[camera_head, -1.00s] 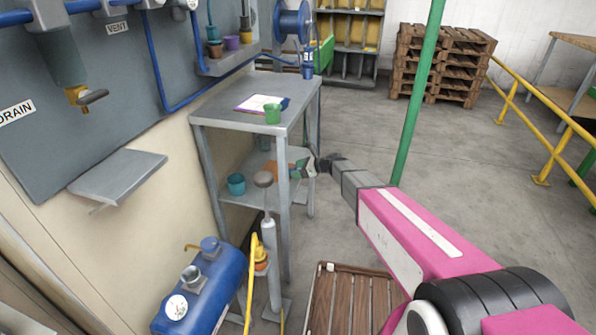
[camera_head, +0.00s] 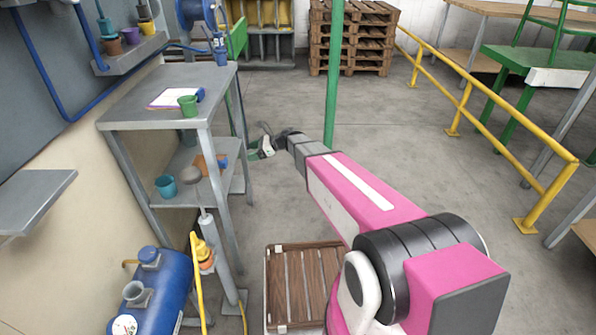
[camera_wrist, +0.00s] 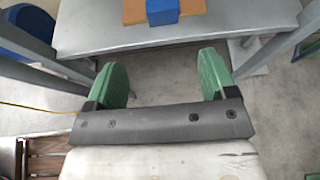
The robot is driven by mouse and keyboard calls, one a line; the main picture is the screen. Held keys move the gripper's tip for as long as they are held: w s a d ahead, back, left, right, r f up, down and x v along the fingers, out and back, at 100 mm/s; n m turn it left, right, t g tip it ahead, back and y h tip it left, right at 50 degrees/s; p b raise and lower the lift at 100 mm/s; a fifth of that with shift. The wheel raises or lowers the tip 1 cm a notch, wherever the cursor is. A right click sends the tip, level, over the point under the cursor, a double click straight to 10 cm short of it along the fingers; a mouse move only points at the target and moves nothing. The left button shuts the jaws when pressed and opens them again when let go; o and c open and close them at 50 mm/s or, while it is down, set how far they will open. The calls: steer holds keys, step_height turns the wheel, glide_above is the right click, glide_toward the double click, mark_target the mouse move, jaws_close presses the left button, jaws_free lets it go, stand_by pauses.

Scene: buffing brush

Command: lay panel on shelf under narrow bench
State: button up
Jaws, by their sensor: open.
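The narrow grey bench (camera_head: 130,107) stands left of centre, with a lower shelf (camera_head: 226,184) under its top. A flat orange-brown panel (camera_head: 203,166) lies on that shelf near its right side; its far end also shows at the top of the wrist view (camera_wrist: 133,12). My gripper (camera_head: 265,148), with green fingers, is outside the bench to the right, apart from the panel. In the wrist view my gripper (camera_wrist: 164,82) is open, with nothing between its fingers.
A teal cup (camera_head: 166,187) and a round brownish thing (camera_head: 190,175) share the shelf. A green post (camera_head: 333,80) rises behind my arm. A blue tank (camera_head: 150,290) and wooden slats (camera_head: 300,285) are in front.

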steer(key=s+d+n+h, duration=0.6)
steer(key=s+d+n, duration=0.3)
steer(key=d, duration=0.5)
steer(key=s+d+n+g+h, duration=0.1)
steer(key=s+d+n+h, duration=0.6)
steer(key=s+d, duration=0.7)
steer(key=f+n, duration=0.1)
steer(key=n, duration=0.1)
steer(key=shift+d+n, duration=0.3)
steer(key=shift+d, duration=0.1)
steer(key=shift+s, duration=0.1)
